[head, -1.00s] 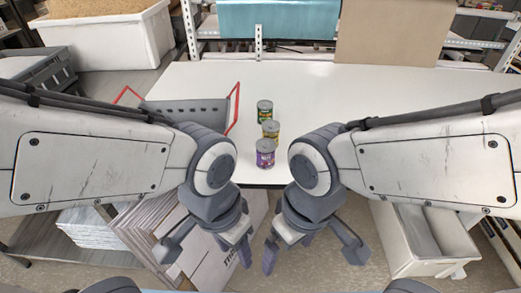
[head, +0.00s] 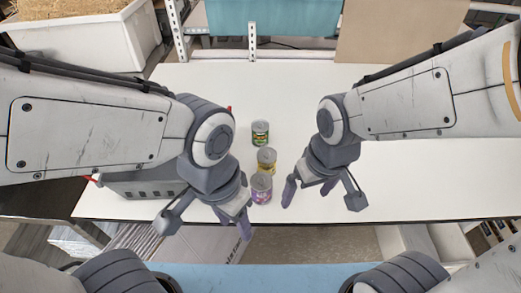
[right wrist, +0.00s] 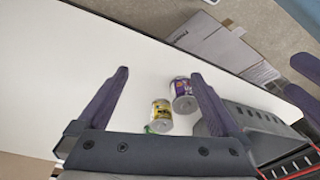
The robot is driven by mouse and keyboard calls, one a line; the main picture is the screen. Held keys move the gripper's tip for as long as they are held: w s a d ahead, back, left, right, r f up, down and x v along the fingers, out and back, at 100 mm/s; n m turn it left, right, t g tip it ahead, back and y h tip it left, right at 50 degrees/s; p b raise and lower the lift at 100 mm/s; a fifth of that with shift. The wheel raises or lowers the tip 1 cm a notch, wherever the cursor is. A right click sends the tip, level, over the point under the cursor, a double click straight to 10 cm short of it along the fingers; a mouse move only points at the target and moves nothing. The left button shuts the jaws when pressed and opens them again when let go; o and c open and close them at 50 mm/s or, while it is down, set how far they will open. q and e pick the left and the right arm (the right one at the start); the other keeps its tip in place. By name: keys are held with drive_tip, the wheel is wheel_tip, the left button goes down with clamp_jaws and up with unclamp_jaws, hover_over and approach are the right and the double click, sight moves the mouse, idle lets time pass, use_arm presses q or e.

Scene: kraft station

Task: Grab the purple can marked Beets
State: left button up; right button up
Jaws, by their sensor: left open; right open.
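The purple can (head: 261,189) stands upright near the front edge of the white table, nearest of three cans in a row. It also shows in the right wrist view (right wrist: 184,92), beside the inner side of one finger. My left gripper (head: 246,222) is open just left of and in front of the purple can. My right gripper (head: 308,192) is open and empty to the right of the purple can, apart from it in the head view. Its fingers show in the right wrist view (right wrist: 160,95) with the yellow can (right wrist: 161,112) between them.
The yellow can (head: 266,160) stands just behind the purple one, and a green can (head: 260,133) behind that. The right side of the white table (head: 440,180) is clear.

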drive_tip(key=w+d+r+m+p, duration=0.3)
drive_tip(key=w+p, duration=0.1)
drive_tip(key=w, duration=0.1)
drive_tip(key=m+g+p, duration=0.1)
drive_tip(key=m+p, duration=0.2)
drive_tip(key=m, duration=0.2)
hover_over(261, 182)
wheel_tip(261, 182, down, 3)
drive_tip(key=shift+w+d+r+h, duration=0.1)
drive_tip(key=shift+w+h, duration=0.05)
drive_tip(key=shift+h, duration=0.25)
drive_tip(key=shift+m, duration=0.3)
wheel_tip(261, 182, down, 4)
drive_tip(key=shift+f+p, duration=0.2)
drive_tip(key=shift+p, duration=0.3)
drive_tip(key=shift+f+p, duration=1.15)
drive_tip(key=shift+f, duration=1.85)
drive_tip(key=shift+c, duration=0.3)
